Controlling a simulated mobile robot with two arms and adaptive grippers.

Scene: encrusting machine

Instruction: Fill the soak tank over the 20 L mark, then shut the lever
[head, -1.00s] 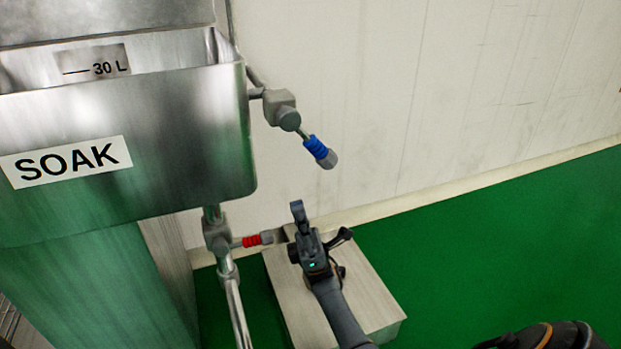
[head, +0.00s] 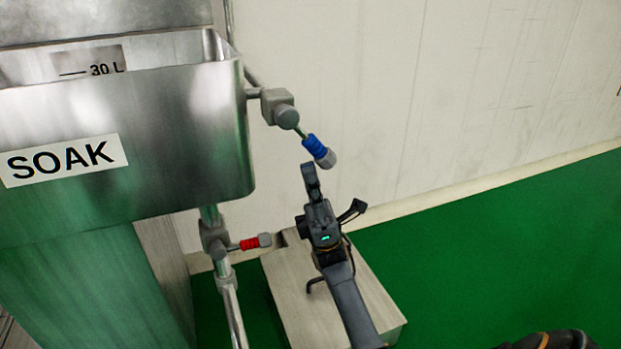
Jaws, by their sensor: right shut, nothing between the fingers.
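The steel soak tank (head: 190,130) fills the left, with a SOAK label on its front. A 30 L mark (head: 92,69) shows on its inner back wall. The 20 L mark and any water surface are hidden by the front wall. A lever with a blue grip (head: 315,146) slants down to the right from a valve beside the tank. A lever with a red grip (head: 250,243) sticks out to the right from the lower pipe. My right gripper (head: 311,172) is shut and empty, just below the blue lever's tip; contact cannot be told. My left gripper is out of view.
A low steel box (head: 290,285) stands on the green floor (head: 480,250) under my right gripper. The pale wall (head: 430,90) is behind. A vertical pipe (head: 233,310) runs down below the tank. The floor to the right is clear.

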